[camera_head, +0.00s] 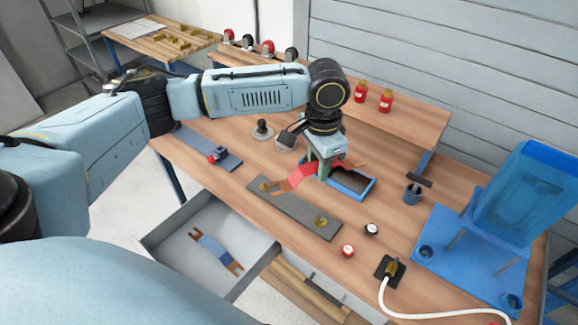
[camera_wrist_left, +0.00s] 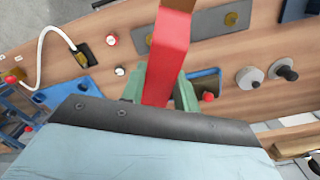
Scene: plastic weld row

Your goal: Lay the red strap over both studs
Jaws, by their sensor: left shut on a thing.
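My left gripper (camera_head: 323,170) is shut on the red strap (camera_head: 298,177) and holds it above the table, between the grey plate and the blue tray. In the left wrist view the strap (camera_wrist_left: 168,58) runs out from between the green fingers. The grey plate (camera_head: 294,210) lies on the table with two brass studs, one at its far left end (camera_head: 265,186) and one at its near right end (camera_head: 321,221). The strap's left end hangs close to the far left stud; I cannot tell whether they touch. My right gripper is not in view.
A blue tray (camera_head: 368,192) sits just beyond the plate. An open drawer (camera_head: 180,259) below holds a blue strap with brown ends (camera_head: 213,249).

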